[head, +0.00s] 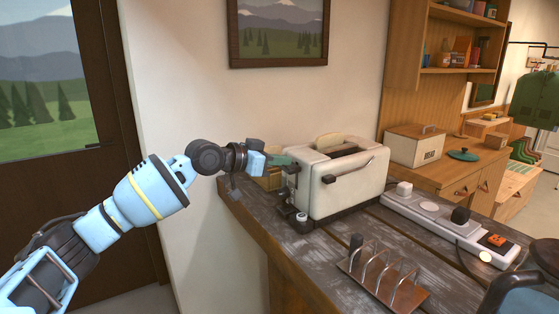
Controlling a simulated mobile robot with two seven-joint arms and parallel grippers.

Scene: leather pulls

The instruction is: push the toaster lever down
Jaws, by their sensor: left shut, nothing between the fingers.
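The cream toaster (345,188) stands on the dark wooden counter with a slice of bread (328,143) showing in its top slot. Dark fittings, which look like the lever (291,169), are on its left end, above a small pale knob (302,217). My left gripper (277,161) is shut and empty, just left of the toaster's upper left end. Its fingertips are small and partly merge with the background, so I cannot tell whether they touch the lever. My right gripper is out of view; only a blue and dark part of my right arm shows at the lower right.
A wooden toast rack (384,281) with wire loops stands in front of the toaster. A white power strip (425,217) with plugs lies to the right. A bread box (414,146) stands on the cabinet behind. The wall is close behind the counter.

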